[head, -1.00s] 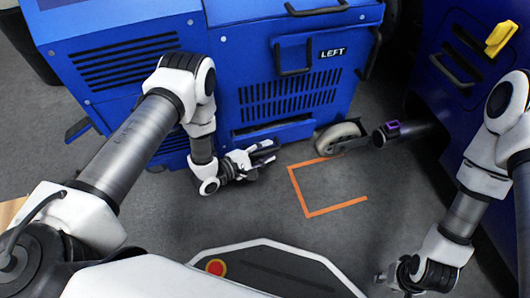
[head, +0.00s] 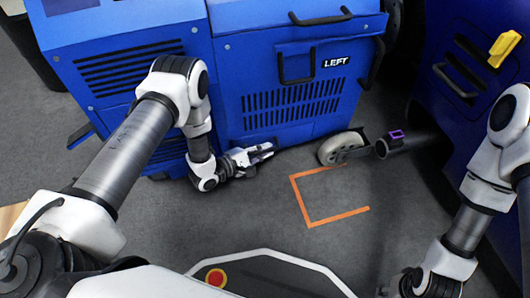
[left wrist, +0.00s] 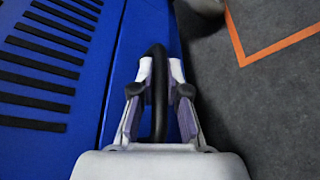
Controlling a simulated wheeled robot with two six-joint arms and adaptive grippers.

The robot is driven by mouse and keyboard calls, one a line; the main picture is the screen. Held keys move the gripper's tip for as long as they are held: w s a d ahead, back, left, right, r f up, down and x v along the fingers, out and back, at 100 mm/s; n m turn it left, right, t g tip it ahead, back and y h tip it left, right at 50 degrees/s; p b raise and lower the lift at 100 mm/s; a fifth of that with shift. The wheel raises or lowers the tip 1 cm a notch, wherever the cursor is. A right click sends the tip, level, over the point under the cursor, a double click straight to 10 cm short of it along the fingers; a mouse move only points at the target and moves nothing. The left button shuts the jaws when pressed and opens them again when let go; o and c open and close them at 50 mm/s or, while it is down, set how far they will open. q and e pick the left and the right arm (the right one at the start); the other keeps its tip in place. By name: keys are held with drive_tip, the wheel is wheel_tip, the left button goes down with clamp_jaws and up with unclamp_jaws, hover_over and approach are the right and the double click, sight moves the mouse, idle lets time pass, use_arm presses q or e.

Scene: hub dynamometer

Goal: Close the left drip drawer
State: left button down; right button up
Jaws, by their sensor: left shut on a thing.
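The blue machine (head: 290,100) marked LEFT stands ahead, with slotted vents low on its front. The left drip drawer (left wrist: 128,45) is the narrow blue strip below the vents in the left wrist view. Its black handle (left wrist: 158,95) runs between my left fingers. My left gripper (head: 266,150) is low at the machine's bottom edge, and in the left wrist view (left wrist: 160,80) it is shut on that handle. In the head view the drawer looks about flush with the machine front. My right gripper (head: 405,284) is at the bottom right, partly cut off, its fingers unclear.
An orange floor outline (head: 325,218) marks clear floor in front. Another blue cabinet (head: 450,110) with a yellow handle (head: 504,47) stands at the right.

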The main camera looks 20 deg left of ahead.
use_arm(q)
drive_tip(key=c, duration=1.2)
unclamp_jaws()
drive_tip(key=shift+w+a, duration=0.1)
drive_tip(key=shift+w, duration=0.15)
drive_tip(key=shift+r, duration=0.15)
wheel_tip(320, 180, up, 10)
drive_tip(key=shift+f, duration=0.1)
